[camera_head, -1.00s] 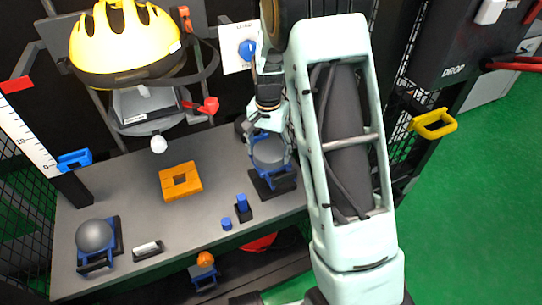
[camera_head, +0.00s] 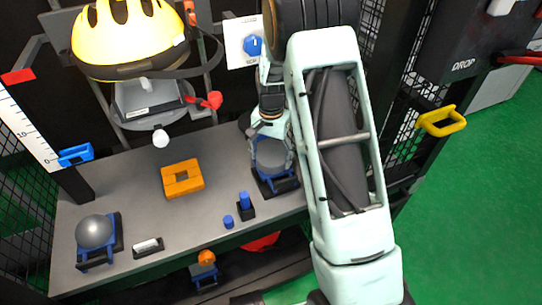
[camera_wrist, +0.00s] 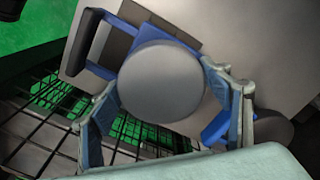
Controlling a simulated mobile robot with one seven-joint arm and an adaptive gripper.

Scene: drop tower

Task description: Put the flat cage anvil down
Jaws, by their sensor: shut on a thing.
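The flat cage anvil (camera_head: 272,157) is a grey round disc with a smooth flat top. It is at the right end of the grey table, at a dark stand with blue parts (camera_head: 278,184). My gripper (camera_head: 271,143) is around it from above and behind. In the wrist view the disc (camera_wrist: 160,82) lies between the two fingers of my gripper (camera_wrist: 166,112), over the blue stand (camera_wrist: 97,68). The disc's underside is hidden, so I cannot tell whether it rests fully on the stand.
A round-topped grey anvil (camera_head: 94,231) sits in a similar stand at the table's left. An orange block (camera_head: 182,180), small blue pieces (camera_head: 245,202) and a black-and-white item (camera_head: 147,247) lie on the table (camera_head: 120,180). A yellow helmet (camera_head: 128,38) hangs above. Mesh panels flank the table.

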